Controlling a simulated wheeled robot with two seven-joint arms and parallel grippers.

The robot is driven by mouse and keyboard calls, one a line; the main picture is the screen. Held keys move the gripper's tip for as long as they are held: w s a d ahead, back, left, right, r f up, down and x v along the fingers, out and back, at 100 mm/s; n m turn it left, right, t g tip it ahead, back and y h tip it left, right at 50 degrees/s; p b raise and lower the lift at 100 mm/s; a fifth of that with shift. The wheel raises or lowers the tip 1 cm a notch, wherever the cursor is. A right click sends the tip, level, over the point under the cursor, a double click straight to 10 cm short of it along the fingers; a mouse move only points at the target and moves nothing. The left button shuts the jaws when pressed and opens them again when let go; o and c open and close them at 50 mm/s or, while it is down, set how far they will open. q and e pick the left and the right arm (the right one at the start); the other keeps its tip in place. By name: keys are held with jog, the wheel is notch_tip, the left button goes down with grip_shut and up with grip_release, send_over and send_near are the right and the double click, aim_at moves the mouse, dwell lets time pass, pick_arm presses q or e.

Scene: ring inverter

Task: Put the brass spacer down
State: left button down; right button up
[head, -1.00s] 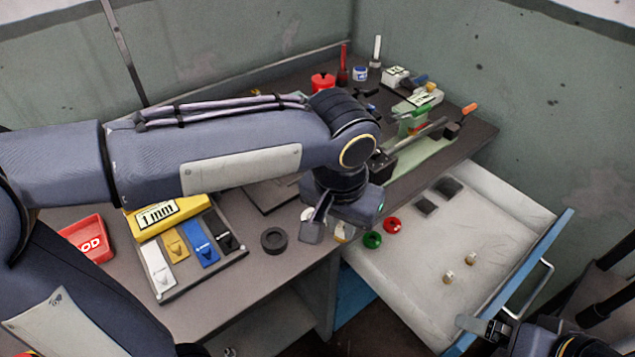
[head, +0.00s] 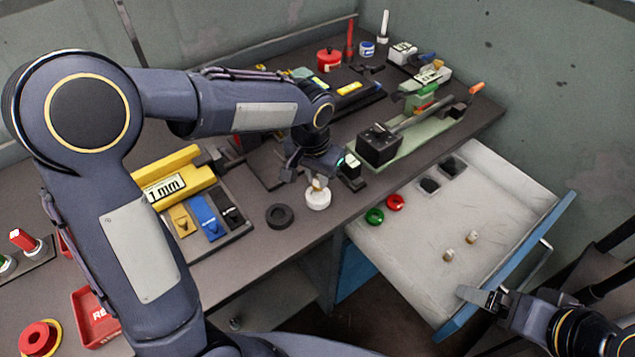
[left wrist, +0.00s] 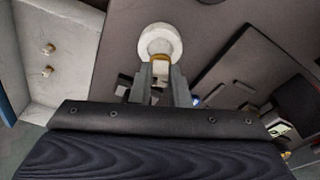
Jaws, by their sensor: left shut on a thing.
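My left gripper (head: 316,176) is shut on the small brass spacer (head: 318,184). It holds the spacer over or at a white ring (head: 318,200) near the table's front edge. In the left wrist view the spacer (left wrist: 160,66) sits between the fingertips, with its far end against or just in front of the white ring (left wrist: 160,40). I cannot tell whether they touch. My right gripper (head: 482,297) is at the front edge of the open drawer; its jaw state is unclear.
A black ring (head: 280,216) lies left of the white ring. The open drawer (head: 420,235) holds green and red rings, dark pads and two small brass pieces (head: 449,255). A black block with a rod (head: 380,146) stands on the right. A tool tray lies on the left.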

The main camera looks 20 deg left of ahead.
aim_at(317, 180)
pick_arm(q)
jog(key=shift+f, duration=1.45)
jog(key=shift+f+b, duration=0.25)
jog(key=shift+b, duration=0.05)
jog(key=c, duration=1.4)
grip_release()
jog(key=shift+r, duration=0.1)
